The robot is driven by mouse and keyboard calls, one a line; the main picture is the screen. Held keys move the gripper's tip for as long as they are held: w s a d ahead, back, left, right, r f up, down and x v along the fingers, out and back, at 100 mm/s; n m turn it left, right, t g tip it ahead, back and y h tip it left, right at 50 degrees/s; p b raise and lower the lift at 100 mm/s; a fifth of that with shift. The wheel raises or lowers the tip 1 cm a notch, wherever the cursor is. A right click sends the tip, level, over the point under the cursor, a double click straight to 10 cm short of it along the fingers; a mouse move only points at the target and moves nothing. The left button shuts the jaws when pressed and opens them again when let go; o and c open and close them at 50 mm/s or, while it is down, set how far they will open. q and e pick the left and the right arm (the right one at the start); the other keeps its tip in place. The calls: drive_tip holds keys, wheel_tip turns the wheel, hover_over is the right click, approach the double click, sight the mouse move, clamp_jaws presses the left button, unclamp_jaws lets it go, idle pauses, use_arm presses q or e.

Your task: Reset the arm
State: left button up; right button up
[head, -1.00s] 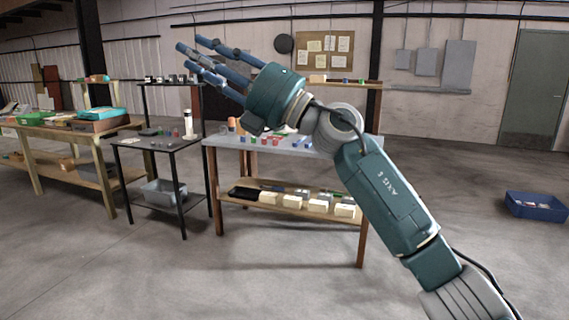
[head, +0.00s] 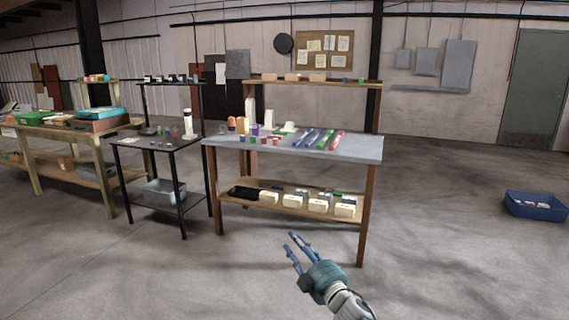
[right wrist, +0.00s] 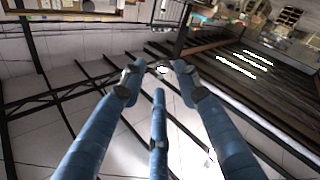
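My right gripper (head: 291,244) shows low in the head view, in front of the grey-topped workbench and above the floor. Its blue fingers point up and to the left. In the right wrist view the fingers of the same gripper (right wrist: 158,78) are spread apart with nothing between them, so it is open and empty. My left gripper and arm are not in view.
The grey workbench (head: 345,150) carries coloured tubes and small parts, with boxes on its lower shelf. A black side table (head: 160,143) and a wooden table (head: 60,134) stand left. A blue bin (head: 536,206) sits on the floor at right. Floor between is clear.

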drive_tip(key=s+d+f+m+g+h, duration=0.1)
drive_tip(key=s+d+f, duration=0.15)
drive_tip(key=f, duration=0.55)
drive_tip(key=s+d+f+m+g+h, duration=0.1)
drive_tip(key=s+d+f+m+h, duration=0.15)
drive_tip(key=f, duration=0.55)
drive_tip(key=s+d+f+m+g+h, duration=0.1)
drive_tip(key=s+d+f, duration=0.15)
drive_tip(key=f, duration=0.45)
drive_tip(key=s+d+f+m+g+h, duration=0.1)
drive_tip(key=s+d+f+m+g, duration=0.15)
drive_tip(key=s+f, duration=0.8)
drive_tip(key=s+d+f+m+g+h, duration=0.1)
drive_tip(key=s+d+f+g, duration=0.15)
drive_tip(key=s+f, duration=0.8)
drive_tip(key=s+d+f+m+g, duration=0.1)
drive_tip(key=s+f, duration=0.5)
drive_tip(key=s, duration=0.8)
drive_tip(key=s+d+f+m+g+h, duration=0.1)
drive_tip(key=s+d+f+g, duration=0.3)
drive_tip(key=s, duration=1.1)
drive_tip(key=s+d+f+m+g+h, duration=0.1)
drive_tip(key=s+d+f+g, duration=0.1)
drive_tip(key=s+f, duration=0.7)
drive_tip(key=s+g, duration=0.1)
drive_tip(key=s, duration=0.5)
drive_tip(key=shift+d, duration=0.3)
drive_tip(key=shift+s, duration=0.1)
drive_tip(key=shift+r, duration=0.1)
